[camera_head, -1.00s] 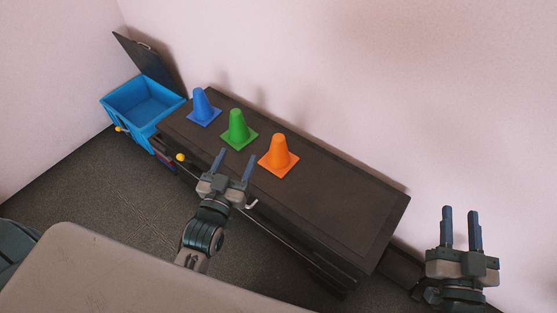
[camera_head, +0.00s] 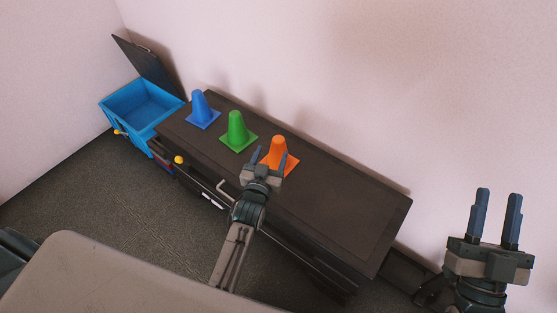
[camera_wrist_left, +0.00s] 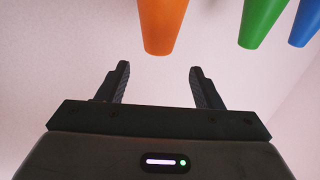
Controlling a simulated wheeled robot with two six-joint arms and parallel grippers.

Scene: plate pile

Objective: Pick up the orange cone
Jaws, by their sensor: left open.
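The orange cone (camera_head: 278,148) stands upright on the dark cabinet top, the rightmost of three cones. My left gripper (camera_head: 270,157) is open and empty, just in front of the cone, and hides part of its lower side. In the left wrist view the orange cone (camera_wrist_left: 162,25) shows upside down at the top, its tip beyond and roughly between the open fingers (camera_wrist_left: 158,85), not gripped. My right gripper (camera_head: 496,217) is open and empty at the right of the head view, away from the cabinet.
A green cone (camera_head: 236,130) and a blue cone (camera_head: 199,107) stand to the left on the cabinet (camera_head: 345,205). A blue open bin (camera_head: 118,117) with a raised dark lid (camera_head: 146,66) stands at the far left. The cabinet's right part is clear. A wall runs behind.

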